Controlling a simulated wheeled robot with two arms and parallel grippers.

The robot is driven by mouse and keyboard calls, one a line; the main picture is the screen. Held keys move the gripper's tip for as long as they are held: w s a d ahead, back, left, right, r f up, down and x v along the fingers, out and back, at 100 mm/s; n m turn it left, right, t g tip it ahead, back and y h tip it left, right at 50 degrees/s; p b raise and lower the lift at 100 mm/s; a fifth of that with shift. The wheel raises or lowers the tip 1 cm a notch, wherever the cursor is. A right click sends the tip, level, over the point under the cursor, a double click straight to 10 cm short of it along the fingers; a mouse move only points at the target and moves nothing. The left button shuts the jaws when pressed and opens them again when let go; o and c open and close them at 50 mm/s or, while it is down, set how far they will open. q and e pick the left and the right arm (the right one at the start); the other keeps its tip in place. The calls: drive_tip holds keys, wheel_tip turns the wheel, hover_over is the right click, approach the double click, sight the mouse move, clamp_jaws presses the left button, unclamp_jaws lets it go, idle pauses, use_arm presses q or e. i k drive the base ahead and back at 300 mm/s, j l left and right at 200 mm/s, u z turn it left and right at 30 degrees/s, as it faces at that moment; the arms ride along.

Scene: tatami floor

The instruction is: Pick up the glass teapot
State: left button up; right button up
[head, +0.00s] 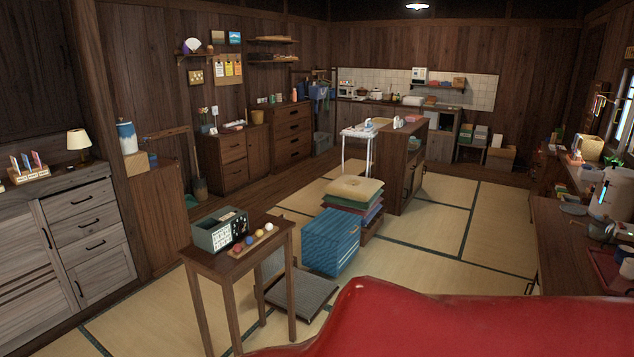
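I cannot make out the glass teapot for certain anywhere in the head view. A small greyish vessel (601,230) stands on the dark wooden counter (560,243) at the right edge, but it is too small and dim to tell whether it is glass. Neither of my grippers is in view.
A small wooden table (197,262) with a grey-green box (213,233) and several coloured balls stands front left. A blue chest (331,243) and stacked cushions (354,188) stand mid-floor, before an island cabinet (393,178). Tatami (440,262) is clear between them and the right counter.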

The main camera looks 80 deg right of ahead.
sight(600, 234)
drive_tip(key=z, duration=4.35)
